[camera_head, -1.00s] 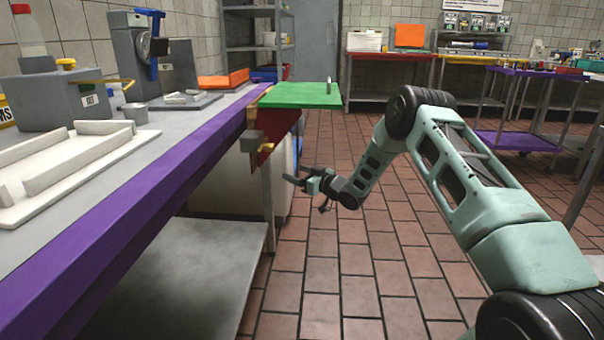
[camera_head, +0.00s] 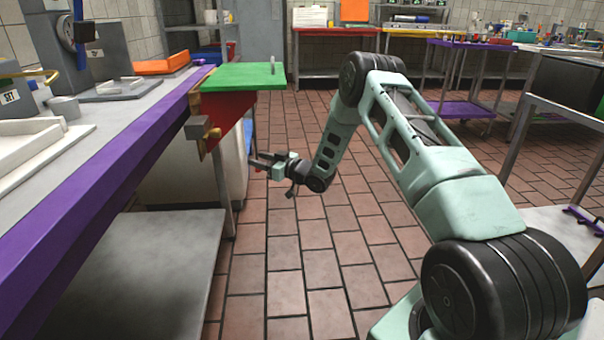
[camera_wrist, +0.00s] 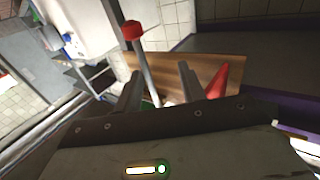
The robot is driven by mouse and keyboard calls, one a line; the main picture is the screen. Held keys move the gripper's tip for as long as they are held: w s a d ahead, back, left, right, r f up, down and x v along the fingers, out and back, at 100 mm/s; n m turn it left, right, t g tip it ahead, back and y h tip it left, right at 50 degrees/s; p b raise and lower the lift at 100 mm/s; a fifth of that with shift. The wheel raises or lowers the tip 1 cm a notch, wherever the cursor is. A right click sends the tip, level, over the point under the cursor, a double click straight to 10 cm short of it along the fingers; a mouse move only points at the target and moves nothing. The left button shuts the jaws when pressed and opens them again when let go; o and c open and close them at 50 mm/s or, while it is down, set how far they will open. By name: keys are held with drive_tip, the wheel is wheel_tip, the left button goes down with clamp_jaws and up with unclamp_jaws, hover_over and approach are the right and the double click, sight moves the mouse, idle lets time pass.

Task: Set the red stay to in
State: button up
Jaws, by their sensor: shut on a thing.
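The red stay (camera_head: 225,108) is a flat red panel under the green leaf (camera_head: 240,75) at the end of the purple-edged counter. It stands out from the wooden block (camera_head: 208,135) at the counter's end. In the wrist view a red wedge (camera_wrist: 217,82) shows right of my fingers. My gripper (camera_head: 260,162) is low, just right of the stay's lower part. In the wrist view my gripper (camera_wrist: 160,90) has a grey rod (camera_wrist: 146,72) with a red knob (camera_wrist: 132,30) between its fingers. It is shut on that rod. Where the rod joins the stay is hidden.
The grey counter (camera_head: 110,120) with its purple edge runs along the left, with a lower shelf (camera_head: 140,270) beneath. A white bin (camera_head: 185,170) stands under the counter. The tiled floor in the middle is clear. A metal table (camera_head: 560,215) stands at the right.

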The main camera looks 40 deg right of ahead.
drive_tip(key=a+p+v, duration=0.2)
drive_tip(key=p+v, duration=0.1)
drive_tip(key=v, duration=1.4)
drive_tip(key=shift+s+p, duration=0.4)
drive_tip(key=shift+s, duration=0.15)
idle(0.6)
drive_tip(key=shift+d, duration=0.15)
drive_tip(key=c, duration=0.3)
drive_tip(key=shift+w+a+f, duration=0.1)
drive_tip(key=shift+w+a, duration=0.05)
drive_tip(key=shift+a, duration=0.15)
clamp_jaws()
drive_tip(key=a+f+m+t+h+b, duration=0.2)
drive_tip(key=a+m+h+b, duration=0.3)
drive_tip(key=h+b, duration=0.15)
drive_tip(key=w+h+b, duration=0.1)
drive_tip(key=w+b, duration=0.1)
drive_tip(key=w, duration=1.1)
drive_tip(key=shift+w+r+g+h, duration=0.2)
drive_tip(key=shift+w+g+h, duration=0.1)
drive_tip(key=shift+h, duration=0.05)
